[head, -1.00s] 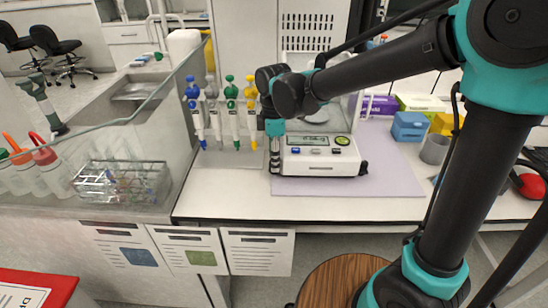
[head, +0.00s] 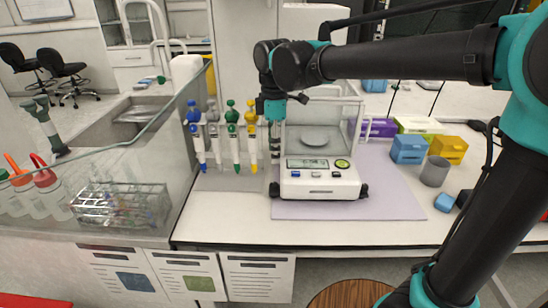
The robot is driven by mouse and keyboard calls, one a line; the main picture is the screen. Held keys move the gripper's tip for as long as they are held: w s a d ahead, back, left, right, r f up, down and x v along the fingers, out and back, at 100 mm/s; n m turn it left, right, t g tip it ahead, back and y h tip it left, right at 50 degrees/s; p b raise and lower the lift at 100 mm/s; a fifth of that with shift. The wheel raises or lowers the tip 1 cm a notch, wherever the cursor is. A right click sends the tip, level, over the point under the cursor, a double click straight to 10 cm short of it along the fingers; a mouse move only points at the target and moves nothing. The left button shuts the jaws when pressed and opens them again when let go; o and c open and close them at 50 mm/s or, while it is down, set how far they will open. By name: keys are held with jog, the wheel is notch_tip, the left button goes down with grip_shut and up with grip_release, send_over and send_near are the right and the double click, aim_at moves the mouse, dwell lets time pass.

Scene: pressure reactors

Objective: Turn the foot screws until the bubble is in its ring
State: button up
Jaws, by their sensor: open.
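A white balance (head: 320,184) with a glass draft shield (head: 350,120) and a round pan (head: 314,138) stands on a lilac mat (head: 400,195). Black foot screws show at its front left (head: 274,189) and front right (head: 363,190). A round yellow-green level (head: 342,164) sits on the front right of its top face; the bubble is too small to place. My gripper (head: 275,158) points down above the front left foot screw, apart from it, beside the balance's left side. It is open and holds nothing visible. Any rear feet are hidden.
A rack of several colored pipettes (head: 226,135) stands close left of my gripper. Blue (head: 409,150) and yellow (head: 449,149) boxes and a grey cup (head: 435,171) stand to the right. The bench front (head: 300,233) is clear.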

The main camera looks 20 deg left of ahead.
jog(key=shift+r, duration=0.15)
jog(key=m, duration=0.2)
send_near(274, 184)
notch_tip(274, 184, down, 9)
jog(key=shift+r, duration=0.15)
dwell(0.9)
grip_shut()
